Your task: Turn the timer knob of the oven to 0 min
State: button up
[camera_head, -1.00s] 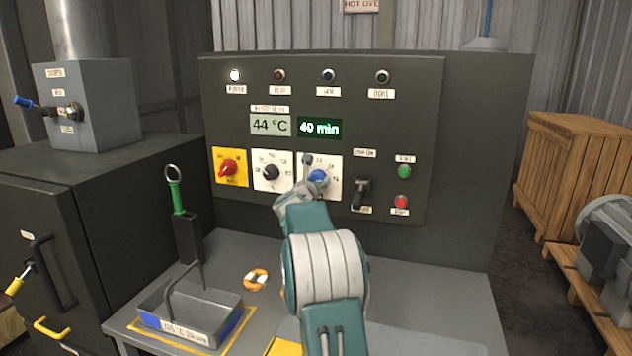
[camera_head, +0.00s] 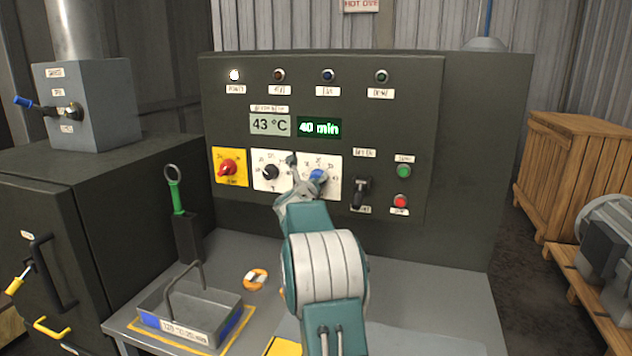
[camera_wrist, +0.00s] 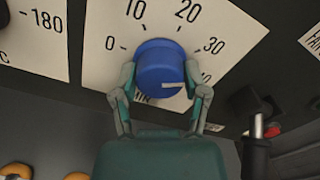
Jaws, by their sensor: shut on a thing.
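The blue timer knob (camera_head: 317,175) is on a white dial plate (camera_head: 333,166) on the oven's control panel. In the wrist view the knob (camera_wrist: 158,66) sits between the two fingers of my gripper (camera_wrist: 165,80), which is shut on it from both sides. The knob's white mark points right and slightly down, near a number past 30 that is partly hidden by a finger. The green timer display (camera_head: 319,128) reads 40 min. In the head view my gripper (camera_head: 304,172) partly covers the dial plate.
A black temperature knob (camera_head: 270,172) and a red knob (camera_head: 228,168) are to the left. A black lever (camera_head: 360,192) and green and red buttons (camera_head: 402,186) are to the right.

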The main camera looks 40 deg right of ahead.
jog(key=n, duration=0.7)
jog(key=shift+w+a+r+n, duration=0.1)
jog(key=shift+n, duration=0.2)
jog(key=n, duration=0.3)
jog(key=shift+n, duration=0.3)
jog(key=n, duration=1.1)
jog(key=shift+n, duration=0.4)
jog(key=n, duration=0.4)
jog(key=shift+n, duration=1.7)
